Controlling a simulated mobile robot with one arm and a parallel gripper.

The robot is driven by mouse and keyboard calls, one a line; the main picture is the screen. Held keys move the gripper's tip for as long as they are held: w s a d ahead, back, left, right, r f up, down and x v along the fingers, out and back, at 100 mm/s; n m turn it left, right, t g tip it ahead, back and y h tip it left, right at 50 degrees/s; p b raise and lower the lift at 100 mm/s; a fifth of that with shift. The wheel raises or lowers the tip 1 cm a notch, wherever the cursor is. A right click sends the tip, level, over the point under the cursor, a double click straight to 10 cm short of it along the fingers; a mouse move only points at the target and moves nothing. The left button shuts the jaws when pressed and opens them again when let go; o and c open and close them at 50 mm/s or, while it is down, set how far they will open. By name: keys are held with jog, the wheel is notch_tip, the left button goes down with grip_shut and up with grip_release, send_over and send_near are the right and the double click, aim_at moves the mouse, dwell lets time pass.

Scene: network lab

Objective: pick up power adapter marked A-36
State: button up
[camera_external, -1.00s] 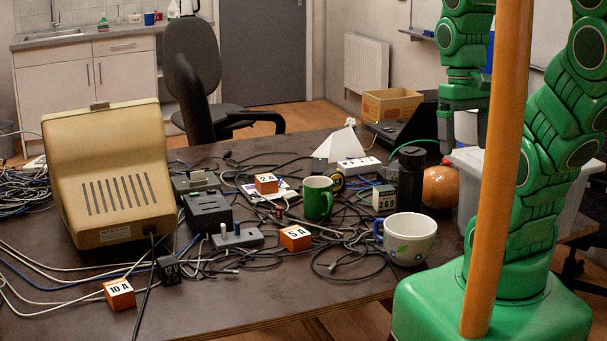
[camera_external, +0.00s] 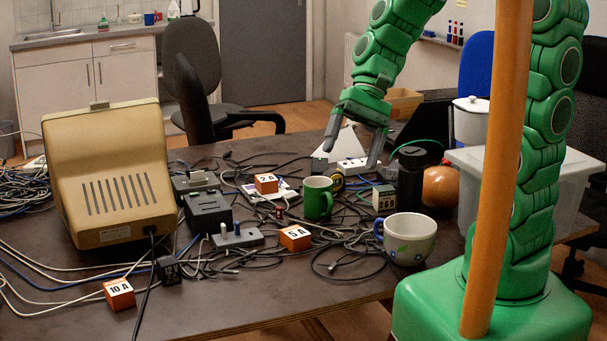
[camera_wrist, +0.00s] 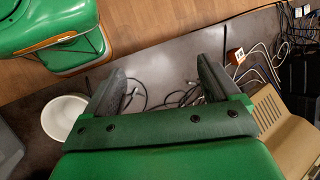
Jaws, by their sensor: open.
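I cannot read the mark A-36 on any thing in view. Candidate small blocks lie among the cables: a dark block with unclear white marks (camera_external: 168,270) at the front left, a light-faced block that seems to read 268 (camera_external: 384,198) left of the black cylinder, and a small dark grey block (camera_external: 319,165) behind the green mug. My gripper (camera_external: 351,157) is open and empty, above the back of the table with its fingers pointing down. In the wrist view, my gripper (camera_wrist: 160,85) shows its two fingers spread, with cables and dark tabletop beyond them.
Orange blocks read 2 A (camera_external: 266,183), 5 A (camera_external: 295,237) and 10 A (camera_external: 119,294). A green mug (camera_external: 317,198), white mug (camera_external: 409,238), black cylinder (camera_external: 411,180) and orange ball (camera_external: 441,187) stand on the right. A beige monitor (camera_external: 108,170) fills the left. The front table edge is clear.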

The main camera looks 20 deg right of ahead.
aim_at(168, 270)
jog(key=w+a+f+m+y, duration=0.2)
jog(key=w+a+f, duration=0.15)
jog(key=a, duration=0.35)
jog(key=w+a+f+m+g+y, duration=0.1)
jog(key=w+a+f+m+y, duration=0.1)
jog(key=w+a, duration=0.3)
jog(key=w+a+f+m+y, duration=0.2)
jog(key=a, duration=0.6)
jog(key=w+a+f+m+t, duration=0.1)
jog(key=w+a+f+m, duration=0.1)
jog(key=f, duration=0.4)
jog(key=w+a+f+m+t+y, duration=0.1)
jog(key=w+a+f+m, duration=0.2)
jog(key=f, duration=0.3)
jog(key=w+a+f+m+t, duration=0.1)
jog(key=w+a+f+m, duration=0.2)
jog(key=f, duration=0.3)
jog(key=shift+a+f+m+y, duration=0.15)
jog(key=shift+f+m+y, duration=0.15)
jog(key=shift+m, duration=0.1)
jog(key=shift+x, duration=3.95)
jog(key=shift+w+f, duration=0.1)
jog(key=shift+f, duration=0.05)
jog(key=c, duration=1.2)
